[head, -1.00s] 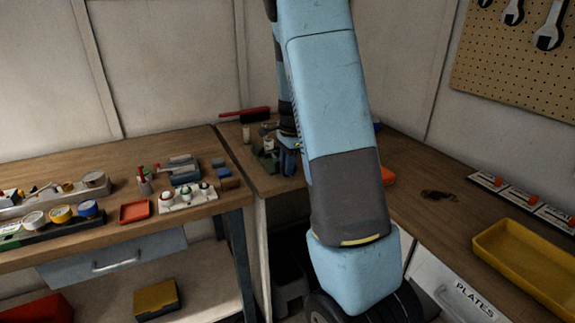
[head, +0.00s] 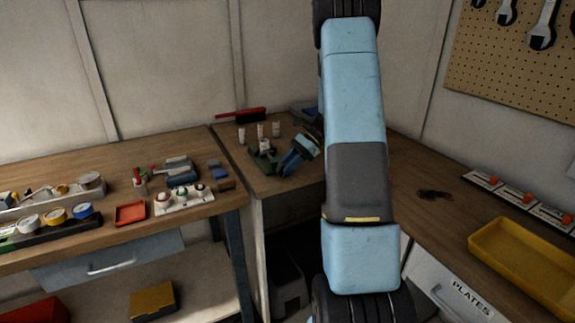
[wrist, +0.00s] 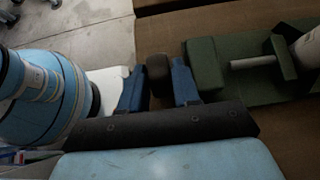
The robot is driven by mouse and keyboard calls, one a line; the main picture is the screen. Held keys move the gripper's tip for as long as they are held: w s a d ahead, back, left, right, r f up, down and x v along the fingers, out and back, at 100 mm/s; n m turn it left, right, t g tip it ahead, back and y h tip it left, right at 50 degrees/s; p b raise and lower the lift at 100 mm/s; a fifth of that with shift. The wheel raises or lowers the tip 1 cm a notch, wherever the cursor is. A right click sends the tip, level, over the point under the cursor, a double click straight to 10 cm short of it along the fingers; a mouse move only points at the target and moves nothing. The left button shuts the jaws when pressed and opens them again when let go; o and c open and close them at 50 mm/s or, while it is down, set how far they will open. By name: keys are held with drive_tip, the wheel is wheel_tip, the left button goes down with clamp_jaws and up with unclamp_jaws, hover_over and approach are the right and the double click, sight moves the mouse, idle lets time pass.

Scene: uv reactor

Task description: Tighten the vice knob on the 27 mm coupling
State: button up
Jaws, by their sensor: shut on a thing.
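The green vice (head: 262,160) stands on the corner bench in the head view. In the wrist view its green body (wrist: 205,66), a pale screw rod and a jaw show at the right. A pale round part, which looks like the coupling (wrist: 308,48), is at the jaw and cut off by the picture edge. The dark vice knob (wrist: 158,70) sits between the two blue fingers of my gripper (wrist: 158,84), which is shut on it. In the head view my gripper (head: 292,161) is at the vice's right side, tilted; the knob is hidden there.
Several small pale cylinders (head: 260,130) stand behind the vice, near a red-handled brush (head: 241,114). A yellow tray (head: 530,258) lies on the right bench. The left bench holds a red tray (head: 131,213) and a white holder (head: 184,201). Bench between vice and right bench is partly hidden by my arm.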

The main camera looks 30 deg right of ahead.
drive_tip(key=y, duration=0.3)
drive_tip(key=d+f+y, duration=0.1)
drive_tip(key=y, duration=0.1)
drive_tip(key=shift+y, duration=0.3)
idle(0.4)
drive_tip(key=o, duration=0.7)
drive_tip(key=d, duration=0.4)
drive_tip(key=d+r, duration=0.1)
drive_tip(key=d, duration=0.4)
drive_tip(key=d+r, duration=0.1)
drive_tip(key=d, duration=0.3)
drive_tip(key=shift+d+r, duration=0.15)
drive_tip(key=shift+d, duration=0.15)
